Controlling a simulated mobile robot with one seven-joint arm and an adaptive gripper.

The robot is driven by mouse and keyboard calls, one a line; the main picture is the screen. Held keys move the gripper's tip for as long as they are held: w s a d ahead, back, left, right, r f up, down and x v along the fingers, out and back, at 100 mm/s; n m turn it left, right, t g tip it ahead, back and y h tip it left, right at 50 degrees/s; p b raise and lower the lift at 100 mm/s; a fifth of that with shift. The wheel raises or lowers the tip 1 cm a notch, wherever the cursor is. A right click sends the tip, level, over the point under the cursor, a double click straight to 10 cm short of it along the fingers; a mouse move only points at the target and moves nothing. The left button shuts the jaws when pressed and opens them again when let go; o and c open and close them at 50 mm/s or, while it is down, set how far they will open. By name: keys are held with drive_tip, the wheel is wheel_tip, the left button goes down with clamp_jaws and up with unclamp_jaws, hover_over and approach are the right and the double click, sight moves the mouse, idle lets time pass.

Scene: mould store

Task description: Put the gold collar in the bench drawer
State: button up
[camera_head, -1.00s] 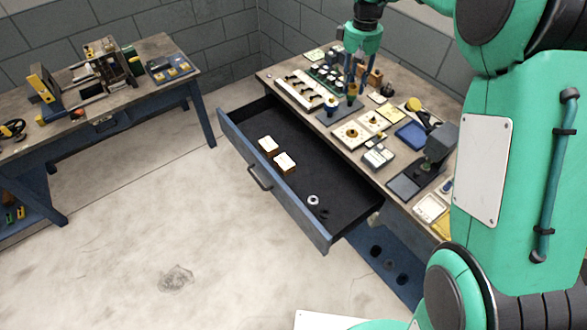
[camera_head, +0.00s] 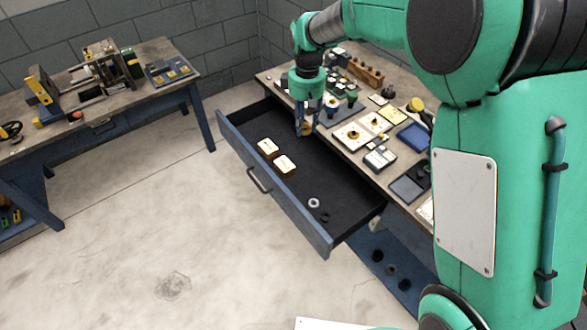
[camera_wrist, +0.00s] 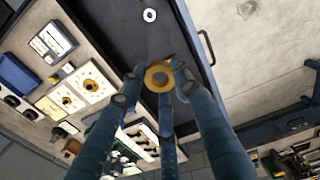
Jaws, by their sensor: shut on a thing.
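The gold collar (camera_wrist: 159,77) is a ring held between the fingertips of my gripper (camera_wrist: 157,82) in the wrist view. In the head view my gripper (camera_head: 307,130) points down at the drawer's inner edge beside the bench, with the collar (camera_head: 306,129) small and partly hidden between its fingers. The bench drawer (camera_head: 290,216) is pulled open and has a dark floor. In the wrist view the drawer floor (camera_wrist: 135,35) lies beyond the collar. The collar appears above it, though the exact height cannot be told.
In the drawer are two labelled boxes (camera_head: 284,164), a silver ring (camera_head: 314,203) and small dark pieces near the front right. The bench top (camera_head: 345,165) beside it is crowded with trays and tools. The drawer's middle is clear. Another bench (camera_head: 110,105) stands at left.

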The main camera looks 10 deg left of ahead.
hover_over(302, 193)
wheel_tip(302, 193, down, 26)
drive_tip(key=shift+w+r, duration=0.1)
drive_tip(key=shift+f+b, duration=0.6)
drive_tip(key=shift+f, duration=2.5)
drive_tip(key=shift+f+b, duration=0.4)
drive_tip(key=shift+f, duration=1.5)
drive_tip(key=shift+f, duration=0.15)
drive_tip(key=o, duration=1.2)
